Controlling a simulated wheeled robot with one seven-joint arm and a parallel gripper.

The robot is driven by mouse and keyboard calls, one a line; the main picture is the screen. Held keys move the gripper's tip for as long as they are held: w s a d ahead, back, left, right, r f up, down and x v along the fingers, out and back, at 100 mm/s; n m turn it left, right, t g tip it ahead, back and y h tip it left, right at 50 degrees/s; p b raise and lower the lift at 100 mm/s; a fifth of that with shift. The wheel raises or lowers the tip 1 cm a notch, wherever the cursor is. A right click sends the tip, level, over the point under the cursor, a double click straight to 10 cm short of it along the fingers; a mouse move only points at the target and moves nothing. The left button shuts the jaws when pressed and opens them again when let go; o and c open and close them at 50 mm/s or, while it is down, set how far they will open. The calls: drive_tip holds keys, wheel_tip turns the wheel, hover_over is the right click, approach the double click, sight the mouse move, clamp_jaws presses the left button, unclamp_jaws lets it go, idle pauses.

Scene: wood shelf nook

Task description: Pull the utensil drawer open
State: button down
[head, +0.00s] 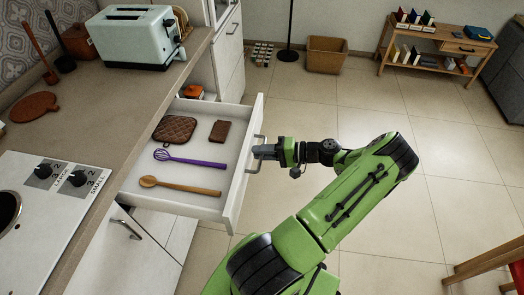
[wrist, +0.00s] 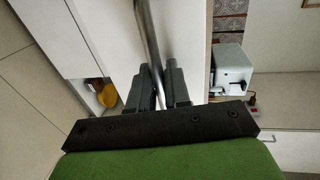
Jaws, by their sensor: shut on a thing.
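The utensil drawer (head: 240,185) stands pulled out from under the counter in the head view. Inside lie a purple whisk (head: 188,160), a wooden spoon (head: 180,186), a brown quilted pot holder (head: 175,129) and a small brown item (head: 220,131). My gripper (head: 262,152) is at the drawer's front, at its metal bar handle (head: 254,167). In the wrist view, the handle (wrist: 147,35) runs between the two dark fingers (wrist: 158,85), which are shut on it. The fingers partly hide the handle.
The counter (head: 95,120) holds a toaster (head: 135,38) and a hob (head: 45,200). A lower cabinet handle (head: 125,229) is below the drawer. A basket (head: 327,55) and a low shelf table (head: 440,45) stand at the back. Tiled floor to the right is mostly clear; a chair is at lower right.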

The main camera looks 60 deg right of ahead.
idle(0.3)
drive_tip(key=c, duration=1.3)
unclamp_jaws()
drive_tip(key=p+v, duration=0.2)
drive_tip(key=v, duration=1.3)
drive_tip(key=shift+s, duration=0.4)
drive_tip(key=shift+w, duration=0.1)
